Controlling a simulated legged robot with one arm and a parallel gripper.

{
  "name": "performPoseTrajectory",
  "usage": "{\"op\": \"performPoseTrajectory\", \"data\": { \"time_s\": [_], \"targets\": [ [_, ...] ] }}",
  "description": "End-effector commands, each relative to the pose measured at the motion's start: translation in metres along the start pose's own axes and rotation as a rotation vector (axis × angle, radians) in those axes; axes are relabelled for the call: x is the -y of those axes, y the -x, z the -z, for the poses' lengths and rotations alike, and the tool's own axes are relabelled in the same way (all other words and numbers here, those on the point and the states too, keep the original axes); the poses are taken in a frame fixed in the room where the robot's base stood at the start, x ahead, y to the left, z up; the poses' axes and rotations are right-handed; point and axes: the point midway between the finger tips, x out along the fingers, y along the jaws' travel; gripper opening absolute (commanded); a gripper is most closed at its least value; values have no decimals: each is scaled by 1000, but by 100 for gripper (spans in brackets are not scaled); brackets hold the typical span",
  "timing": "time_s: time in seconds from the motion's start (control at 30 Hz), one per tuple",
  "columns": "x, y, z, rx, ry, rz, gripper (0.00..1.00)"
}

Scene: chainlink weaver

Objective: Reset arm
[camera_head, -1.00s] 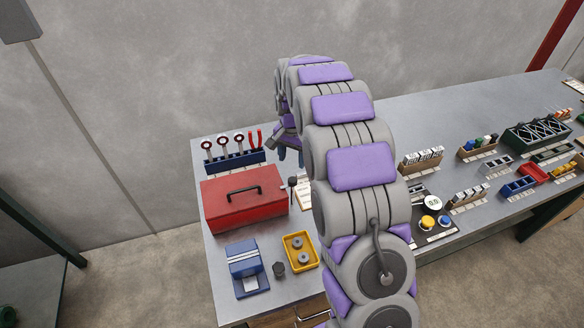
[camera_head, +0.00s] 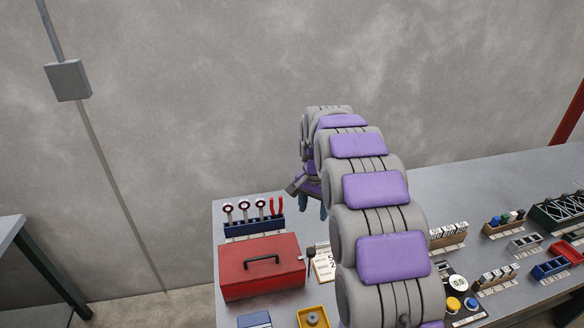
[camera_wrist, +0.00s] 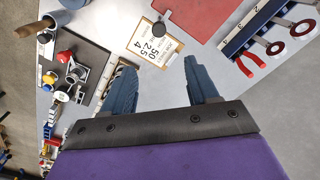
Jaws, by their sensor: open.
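My arm, grey with purple pads, rises over the bench in the head view. My gripper (camera_head: 326,203) hangs at its far end above the bench, mostly hidden behind my own arm links. In the wrist view, my gripper (camera_wrist: 162,85) shows two blue fingers spread apart with nothing between them. Beyond the fingertips lies a clipboard (camera_wrist: 160,42) with a paper marked with numbers. The clipboard also shows in the head view (camera_head: 325,266), partly hidden by my arm.
A red toolbox (camera_head: 258,270) and a blue tool rack (camera_head: 254,227) stand left of my arm. A yellow tray (camera_head: 313,318) sits in front. Several small bins and racks, including a blue bin (camera_head: 550,268), fill the right side. A grey wall (camera_head: 250,90) stands behind the bench.

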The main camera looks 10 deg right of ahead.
Motion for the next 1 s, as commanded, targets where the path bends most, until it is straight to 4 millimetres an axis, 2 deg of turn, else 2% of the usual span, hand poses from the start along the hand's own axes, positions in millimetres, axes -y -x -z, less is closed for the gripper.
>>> {"op": "performPoseTrajectory", "data": {
  "time_s": [0.13, 0.27, 0.4, 0.63, 0.83, 1.0],
  "targets": [
    [-4, 4, -6, 2, 13, -2, 59],
    [-20, 17, -29, 8, 61, -7, 59],
    [-46, 32, -65, 20, 140, -17, 59],
    [-93, 47, -128, 47, 272, -32, 59],
    [-137, 51, -185, 72, 388, -43, 59],
    [-176, 45, -234, 97, 488, -51, 59]
  ]
}}
